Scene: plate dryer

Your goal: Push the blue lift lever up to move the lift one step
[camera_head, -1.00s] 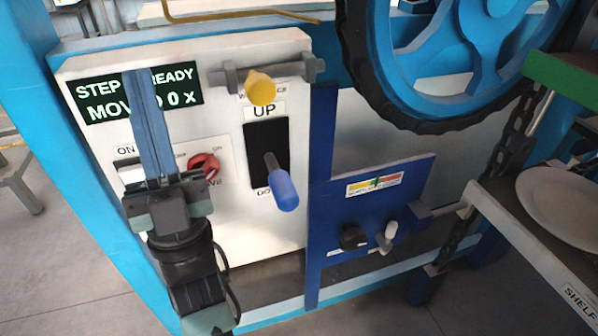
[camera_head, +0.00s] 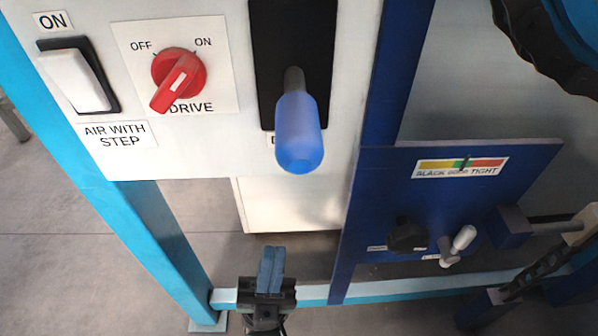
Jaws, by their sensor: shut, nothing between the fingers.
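The blue lift lever (camera_head: 299,132) sticks out of a black slot plate (camera_head: 292,45) on the white control panel. Its grey stem shows above the blue grip, and the grip hangs over the lower end of the slot. The label under the slot is mostly hidden by the lever. My gripper (camera_head: 270,262) is low in the picture, below the lever and a little to its left. Its blue fingers are shut together, point up and hold nothing. A clear gap shows between the fingertips and the lever's grip.
A red drive knob (camera_head: 176,80) and a white rocker switch (camera_head: 77,80) sit left of the lever. A blue board (camera_head: 440,200) with a colour gauge and small knobs stands to the right. A light blue frame post (camera_head: 165,235) runs down at the left.

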